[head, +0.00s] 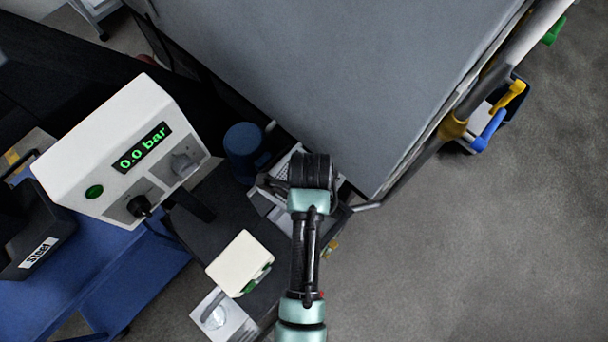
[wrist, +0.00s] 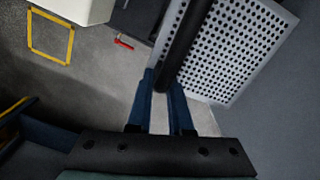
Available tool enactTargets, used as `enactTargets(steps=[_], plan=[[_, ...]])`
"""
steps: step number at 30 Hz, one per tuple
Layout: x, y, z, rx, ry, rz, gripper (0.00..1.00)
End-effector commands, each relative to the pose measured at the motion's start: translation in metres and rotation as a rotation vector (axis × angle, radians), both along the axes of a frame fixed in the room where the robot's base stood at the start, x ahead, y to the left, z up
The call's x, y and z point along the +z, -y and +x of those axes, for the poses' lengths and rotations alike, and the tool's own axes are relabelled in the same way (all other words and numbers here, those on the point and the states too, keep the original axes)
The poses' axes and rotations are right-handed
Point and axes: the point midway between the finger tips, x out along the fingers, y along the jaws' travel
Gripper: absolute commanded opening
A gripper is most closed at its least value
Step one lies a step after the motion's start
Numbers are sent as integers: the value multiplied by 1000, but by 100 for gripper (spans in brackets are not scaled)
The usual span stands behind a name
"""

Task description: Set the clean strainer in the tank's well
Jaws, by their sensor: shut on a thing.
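The strainer (wrist: 235,45) is a light grey perforated plate with a dark bar-like handle (wrist: 184,45). My gripper (wrist: 166,82) is shut on this handle in the wrist view, with its blue fingers on either side. The plate extends to the upper right, tilted in the picture. In the head view a small part of the perforated plate (head: 284,170) shows beside my dark wrist, which hides the fingers. The dark tank top (head: 232,212) lies below and left of my wrist. I cannot make out the well, or whether the strainer touches the tank.
A blue cylinder (head: 243,150) and a cream box (head: 240,262) are close to my arm. Open floor (head: 480,250) lies at right.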

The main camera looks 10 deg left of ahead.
Motion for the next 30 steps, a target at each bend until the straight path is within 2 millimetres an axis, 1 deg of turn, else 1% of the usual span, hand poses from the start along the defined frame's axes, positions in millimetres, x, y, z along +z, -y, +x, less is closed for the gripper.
enactTargets(steps=[1, 3, 8, 11, 14, 30], plan=[[1, 0, 1, 0, 2, 0, 0], [-15, 0, 0, 0, 1, 0, 0], [-36, 0, 1, 0, 2, 0, 0], [-54, 0, 1, 0, 2, 0, 0], [-78, 0, 1, 0, 2, 0, 0], [-233, 0, 1, 0, 2, 0, 0]])
